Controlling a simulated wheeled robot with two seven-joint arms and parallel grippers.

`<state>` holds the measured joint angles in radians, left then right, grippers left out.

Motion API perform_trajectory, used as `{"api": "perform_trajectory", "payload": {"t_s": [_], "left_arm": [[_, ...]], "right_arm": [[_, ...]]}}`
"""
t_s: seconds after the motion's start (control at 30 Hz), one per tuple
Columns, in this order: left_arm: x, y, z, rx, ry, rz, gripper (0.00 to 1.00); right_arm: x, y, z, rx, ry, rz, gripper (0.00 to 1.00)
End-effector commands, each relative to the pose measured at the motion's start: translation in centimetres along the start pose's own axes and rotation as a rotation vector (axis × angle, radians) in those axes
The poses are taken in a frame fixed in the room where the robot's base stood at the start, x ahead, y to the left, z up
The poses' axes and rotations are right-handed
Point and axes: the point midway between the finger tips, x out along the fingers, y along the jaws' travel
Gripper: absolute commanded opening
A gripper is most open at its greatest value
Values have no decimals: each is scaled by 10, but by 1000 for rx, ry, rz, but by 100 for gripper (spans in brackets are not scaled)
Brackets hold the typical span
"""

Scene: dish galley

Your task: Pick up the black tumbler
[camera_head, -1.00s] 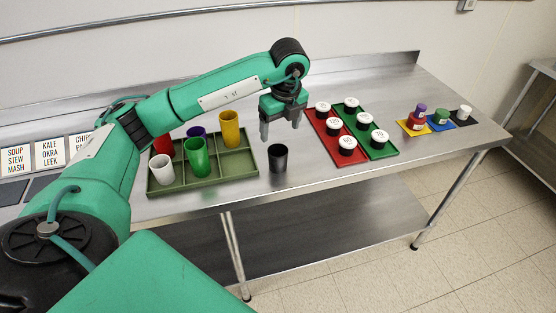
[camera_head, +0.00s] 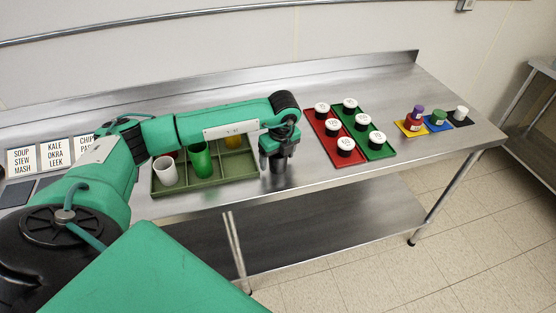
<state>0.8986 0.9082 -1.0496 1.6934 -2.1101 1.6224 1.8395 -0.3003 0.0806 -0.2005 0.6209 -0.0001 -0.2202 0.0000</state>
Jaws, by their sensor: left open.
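The black tumbler (camera_head: 277,181) stands upright on the steel table, just right of the green divided tray. My left gripper (camera_head: 276,168) is pointing down at the tumbler, with its fingers open on either side of it. The gripper hides most of the tumbler, and I cannot tell whether the fingers touch it. My right gripper is not in view.
The green tray (camera_head: 205,183) holds a white tumbler (camera_head: 165,171), a green tumbler (camera_head: 200,160) and others mostly hidden by my arm. Red (camera_head: 318,128) and green (camera_head: 381,152) mats with white-lidded jars lie to the right. The table's front edge is close.

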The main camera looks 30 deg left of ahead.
Motion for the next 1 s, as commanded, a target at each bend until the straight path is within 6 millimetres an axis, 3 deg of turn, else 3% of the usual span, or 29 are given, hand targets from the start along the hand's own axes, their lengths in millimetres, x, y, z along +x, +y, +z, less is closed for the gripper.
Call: {"api": "perform_trajectory", "payload": {"t_s": [0.1,0.3,0.37,0.77,1.0], "left_arm": [[0,0,0,0,0,0,78],[0,0,0,0,0,0,39],[0,0,0,0,0,0,30],[-7,-1,2,-1,-1,-3,30],[-42,-2,7,-1,-2,-6,30]], "right_arm": [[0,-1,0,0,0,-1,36],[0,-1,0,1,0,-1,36],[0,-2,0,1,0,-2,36],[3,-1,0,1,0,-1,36],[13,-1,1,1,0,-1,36]]}}
